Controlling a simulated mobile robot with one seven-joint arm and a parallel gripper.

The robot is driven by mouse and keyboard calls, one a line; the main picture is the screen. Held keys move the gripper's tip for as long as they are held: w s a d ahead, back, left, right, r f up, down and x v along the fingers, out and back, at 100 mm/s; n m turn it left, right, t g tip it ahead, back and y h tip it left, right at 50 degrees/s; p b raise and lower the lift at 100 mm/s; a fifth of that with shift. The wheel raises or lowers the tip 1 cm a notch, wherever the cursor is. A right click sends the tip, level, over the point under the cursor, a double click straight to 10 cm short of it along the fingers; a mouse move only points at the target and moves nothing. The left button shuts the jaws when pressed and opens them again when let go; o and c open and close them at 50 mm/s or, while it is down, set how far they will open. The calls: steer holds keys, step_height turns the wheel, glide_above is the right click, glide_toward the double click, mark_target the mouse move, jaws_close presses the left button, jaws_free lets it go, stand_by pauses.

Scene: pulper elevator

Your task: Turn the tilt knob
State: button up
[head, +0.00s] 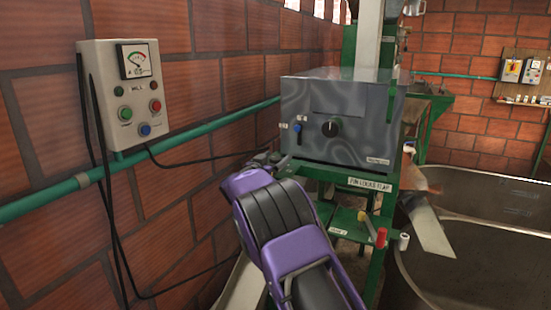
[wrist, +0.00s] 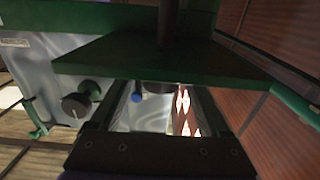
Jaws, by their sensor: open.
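A grey metal box (head: 315,115) on the green machine has a round black knob (head: 332,128) on its front, likely the tilt knob; its label is too small to read. A small blue-tipped lever (head: 298,127) is left of it. My gripper (head: 268,158) is at the box's lower left, mostly hidden behind my purple arm. In the wrist view my gripper (wrist: 160,92) is open and empty. The black knob (wrist: 76,105) is left of the fingers there, apart from them. The blue tip (wrist: 136,97) appears between the fingers.
A control box (head: 125,90) with a dial, buttons and hanging cables is on the brick wall at left. A green pipe (head: 200,148) runs along that wall. Large metal tanks (head: 480,215) stand at right.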

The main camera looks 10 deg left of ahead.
jaws_close()
steer(key=shift+n+t+y+b, duration=0.3)
steer(key=shift+n+y+b, duration=0.3)
steer(key=shift+b, duration=0.4)
steer(key=shift+n+y+b, duration=0.3)
steer(key=shift+y, duration=0.4)
jaws_free()
steer(key=v, duration=1.7)
steer(key=shift+s+b, duration=0.2)
steer(key=shift+b, duration=0.15)
steer(key=shift+a+f, duration=0.1)
